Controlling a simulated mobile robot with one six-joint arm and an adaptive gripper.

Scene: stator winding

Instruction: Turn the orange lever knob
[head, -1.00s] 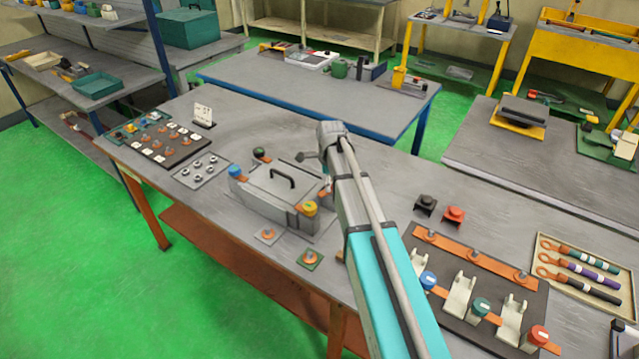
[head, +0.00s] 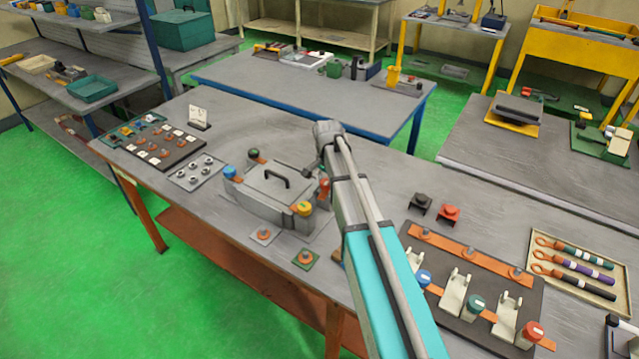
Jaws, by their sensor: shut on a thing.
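My arm (head: 352,205) reaches over the bench and bends at a grey joint (head: 328,132). My gripper is hidden behind the arm, so I cannot see its jaws or what is between them. A small dark grey part (head: 309,173) sticks out left of the arm, above the grey box; I cannot tell what it belongs to. The grey lidded box (head: 262,205) has a black handle, with a blue knob (head: 230,172), a dark green knob (head: 253,154), a yellow-orange knob (head: 304,208) and a red part (head: 323,186) at its corners.
To the left are a plate of studs (head: 195,172) and a dark component board (head: 165,150). To the right are black and red clips (head: 449,213), a busbar board (head: 455,270) and a tray of cables (head: 575,270).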

